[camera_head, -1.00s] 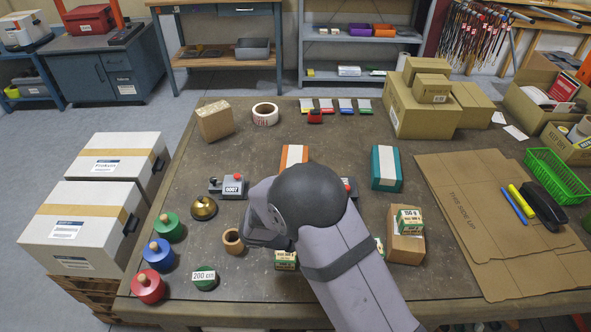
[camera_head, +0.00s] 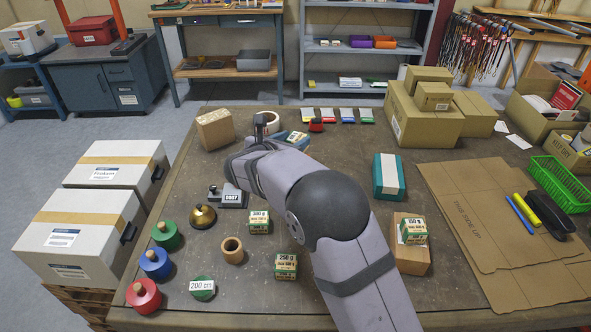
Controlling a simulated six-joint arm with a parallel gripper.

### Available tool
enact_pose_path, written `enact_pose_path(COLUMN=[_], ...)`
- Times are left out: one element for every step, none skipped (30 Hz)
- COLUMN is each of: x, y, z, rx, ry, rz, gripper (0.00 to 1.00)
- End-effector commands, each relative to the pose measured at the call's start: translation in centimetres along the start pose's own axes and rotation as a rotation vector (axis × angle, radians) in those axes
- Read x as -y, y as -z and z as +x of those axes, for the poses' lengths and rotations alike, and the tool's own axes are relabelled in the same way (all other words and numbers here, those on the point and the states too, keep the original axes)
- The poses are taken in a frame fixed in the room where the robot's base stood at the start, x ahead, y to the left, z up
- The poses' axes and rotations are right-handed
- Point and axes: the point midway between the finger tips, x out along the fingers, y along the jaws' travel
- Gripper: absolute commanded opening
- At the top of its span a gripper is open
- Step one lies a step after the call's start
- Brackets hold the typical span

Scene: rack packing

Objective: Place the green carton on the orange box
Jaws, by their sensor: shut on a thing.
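My gripper (camera_head: 266,130) is at the back of the table, beyond my arm and beside the tape roll. It is shut on a small box (camera_head: 291,137), which shows only in part; white and bluish faces are visible. The orange box, with its white stripe, is hidden behind my arm. A teal-green carton (camera_head: 377,177) with a white stripe stands on the right of the table, apart from my gripper. Small green-and-cream cartons stand at the middle (camera_head: 259,222), at the front (camera_head: 285,265) and on a brown box (camera_head: 412,231).
The tape roll (camera_head: 272,123) is close to my gripper. A cardboard box (camera_head: 214,130) stands to its left. Stacked boxes (camera_head: 425,115) and flat cardboard (camera_head: 495,220) fill the right side. A brass bell (camera_head: 203,217) and coloured weights (camera_head: 155,263) stand left.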

Motion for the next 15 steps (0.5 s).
enact_pose_path(x=[-0.2, -0.3, -0.4, -0.4, -0.4, -0.4, -0.4, -0.4, -0.4, -0.4, -0.4, -0.4, -0.4, -0.4, -0.4], y=[0.0, 0.0, 0.1, 0.1, 0.1, 0.1, 0.1, 0.1, 0.3, 0.5, 0.7, 1.2, 1.6, 2.0, 2.6], z=[0.0, 0.0, 0.0, -0.1, -0.1, -0.1, 0.0, 0.0, 0.0, 0.1, 0.2, 0.3, 0.5, 0.6, 0.8], rx=[0.002, 0.003, 0.003, 0.003, 0.003, 0.003, 0.003, 0.003, 0.003, 0.003, 0.002, 0.001, 0.0, 0.0, 0.0], ry=[-0.019, -0.028, -0.038, -0.042, -0.044, -0.047, -0.048, -0.048, -0.048, -0.047, -0.047, -0.046, -0.045, -0.045, -0.046], rz=[-0.006, -0.009, -0.011, -0.012, -0.013, -0.014, -0.015, -0.015, -0.015, -0.015, -0.016, -0.017, -0.018, -0.018, -0.018], gripper=[0.07, 0.07, 0.07, 0.07, 0.07, 0.07, 0.07, 0.07, 0.07, 0.07, 0.07, 0.07, 0.07, 0.07, 0.07])
